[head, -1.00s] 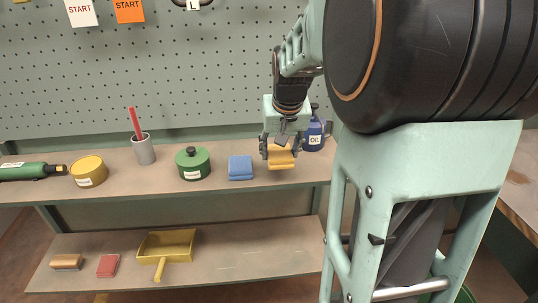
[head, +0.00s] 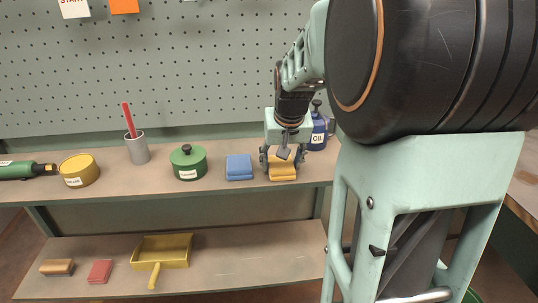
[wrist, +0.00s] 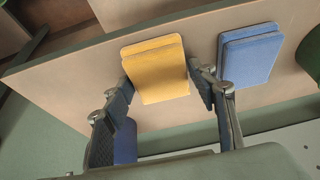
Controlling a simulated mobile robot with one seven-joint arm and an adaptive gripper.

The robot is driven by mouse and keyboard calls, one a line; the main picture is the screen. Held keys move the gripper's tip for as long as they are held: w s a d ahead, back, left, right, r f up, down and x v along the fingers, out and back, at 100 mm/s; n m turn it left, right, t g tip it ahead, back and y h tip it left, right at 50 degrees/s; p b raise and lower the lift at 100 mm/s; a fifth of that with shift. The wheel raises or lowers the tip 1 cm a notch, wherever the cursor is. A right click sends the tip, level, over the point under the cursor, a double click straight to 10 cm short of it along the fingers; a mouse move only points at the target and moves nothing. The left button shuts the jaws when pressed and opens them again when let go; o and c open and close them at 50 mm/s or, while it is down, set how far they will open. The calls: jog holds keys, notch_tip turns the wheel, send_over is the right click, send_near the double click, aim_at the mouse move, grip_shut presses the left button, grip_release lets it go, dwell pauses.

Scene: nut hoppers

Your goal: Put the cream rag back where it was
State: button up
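No cream-coloured rag shows in these frames. A folded yellow-orange rag (head: 283,172) lies flat on the upper shelf (head: 110,188), right of a folded blue rag (head: 239,168). My gripper (head: 283,158) is just over the yellow rag, one finger on each side. In the wrist view the yellow rag (wrist: 156,68) lies between the spread fingertips (wrist: 160,78), with slight gaps at its sides. The blue rag (wrist: 250,52) lies beside it there. The gripper looks open, though it hides part of the yellow rag's top in the head view.
A blue oil can (head: 317,132) stands close behind my gripper, to the right. A green lidded pot (head: 188,164), grey cup (head: 138,150) and yellow tin (head: 79,172) stand left. The lower shelf holds a yellow dustpan (head: 163,250), red rag (head: 100,271) and brush (head: 57,267).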

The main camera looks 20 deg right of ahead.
jog(key=shift+o, duration=1.2)
jog(key=shift+r, duration=0.15)
jog(key=p+v, duration=0.7)
jog(key=v, duration=0.5)
jog(key=shift+p, duration=0.3)
